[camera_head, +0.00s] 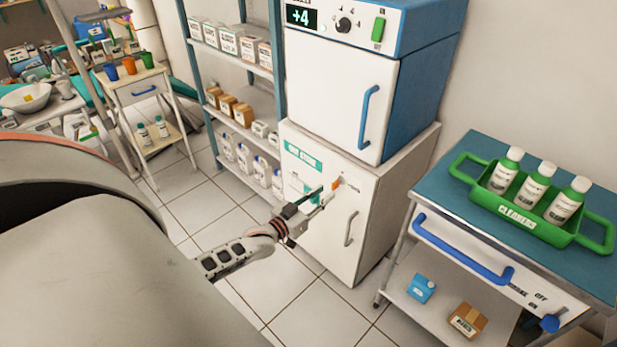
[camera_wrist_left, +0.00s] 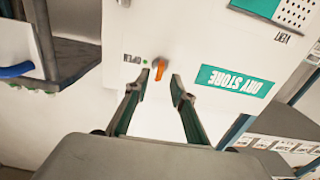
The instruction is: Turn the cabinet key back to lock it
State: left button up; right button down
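The white cabinet (camera_head: 318,232) with the green DRY STORE label (camera_head: 303,158) stands below a blue-and-white unit, its door shut in its frame. Its orange key (camera_head: 336,185) sits in the upper part of the door. In the left wrist view, which is upside down, the key (camera_wrist_left: 161,68) shows near a small green dot and the word OPEN. My left gripper (camera_head: 318,197) reaches the door front at the key. Its fingers (camera_wrist_left: 160,82) are apart, one on each side of the key, with gaps visible. Whether either finger touches it I cannot tell. My right gripper is not in view.
The cabinet's grey handle (camera_head: 349,228) is right of the key. A blue-topped cart (camera_head: 440,190) with a green tray (camera_head: 484,196) of bottles stands close on the right. A shelf rack (camera_head: 235,105) with boxes and bottles is on the left. The tiled floor in front is clear.

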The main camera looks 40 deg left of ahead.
pick_arm(q)
jog(key=s, duration=0.7)
jog(key=shift+a, duration=0.3)
jog(key=shift+s, duration=0.1)
